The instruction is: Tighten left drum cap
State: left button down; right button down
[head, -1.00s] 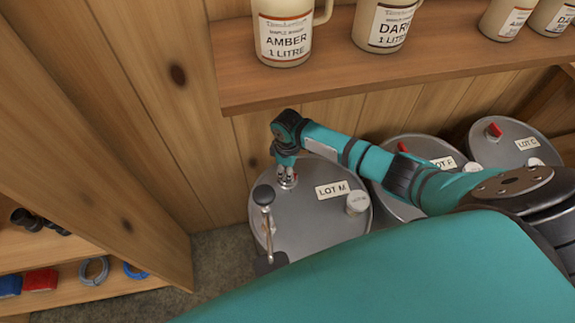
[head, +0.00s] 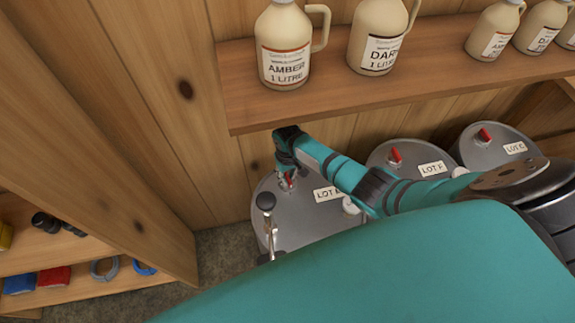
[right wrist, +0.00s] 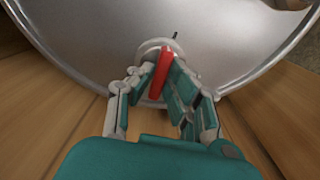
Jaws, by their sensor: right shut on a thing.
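The left drum (head: 300,225) is a grey metal drum with a partly covered white lot label, below the shelf in the head view. Its cap has a red handle (right wrist: 160,75), which stands upright between my fingers in the right wrist view. A bit of red also shows at the fingertips in the head view. My right gripper (head: 286,178) comes down onto the cap from above and is shut on the red handle. In the right wrist view the fingers of this gripper (right wrist: 167,84) lie on both sides of the handle. My left gripper is not in view.
Two more drums, LOT F (head: 400,155) and another (head: 480,150), stand to the right with red-handled caps. The shelf (head: 400,105) with syrup jugs overhangs behind.

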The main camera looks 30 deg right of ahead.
aim_at(287, 177)
jog(key=shift+m+p, duration=0.3)
jog(key=shift+m, duration=0.6)
jog(key=c, duration=1.3)
grip_release()
jog(key=shift+c, duration=0.2)
notch_tip(287, 177, up, 12)
jog(key=shift+r, duration=0.1)
